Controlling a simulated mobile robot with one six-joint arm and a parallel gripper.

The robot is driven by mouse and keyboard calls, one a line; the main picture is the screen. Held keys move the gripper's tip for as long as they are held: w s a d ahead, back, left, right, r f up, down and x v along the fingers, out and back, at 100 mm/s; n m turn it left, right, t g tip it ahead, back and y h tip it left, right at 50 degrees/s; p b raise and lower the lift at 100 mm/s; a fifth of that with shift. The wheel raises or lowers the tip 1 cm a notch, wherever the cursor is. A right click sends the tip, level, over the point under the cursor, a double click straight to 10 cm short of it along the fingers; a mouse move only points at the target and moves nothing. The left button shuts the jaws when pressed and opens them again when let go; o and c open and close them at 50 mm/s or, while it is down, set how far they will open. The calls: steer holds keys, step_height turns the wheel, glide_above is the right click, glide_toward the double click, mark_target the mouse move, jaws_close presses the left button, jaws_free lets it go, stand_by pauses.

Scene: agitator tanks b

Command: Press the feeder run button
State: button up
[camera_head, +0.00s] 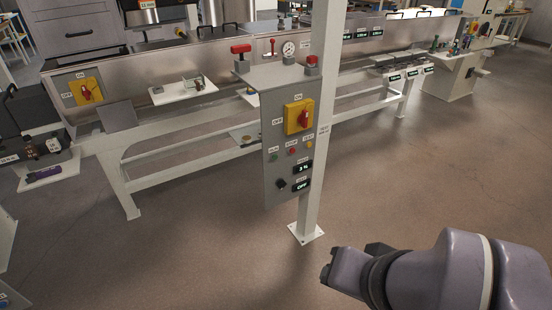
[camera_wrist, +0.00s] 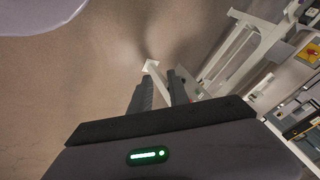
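A grey control panel (camera_head: 274,178) is mounted on a white post (camera_head: 326,110) in the head view. Under its yellow and red rotary switch (camera_head: 299,117) is a row of three small buttons. The green button (camera_head: 275,157) is at the left, under a small label that looks like RUN. The red button (camera_head: 292,151) is in the middle and the yellow one (camera_head: 309,145) at the right. My gripper (camera_head: 326,270) is low at the right, well apart from the panel. In the wrist view its fingers (camera_wrist: 160,88) are apart with nothing visible between them.
The post's base plate (camera_head: 305,233) stands on the floor. A white bench frame (camera_head: 160,165) runs behind. The floor between my gripper and the panel is clear.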

jaws_close()
stand_by(1.8)
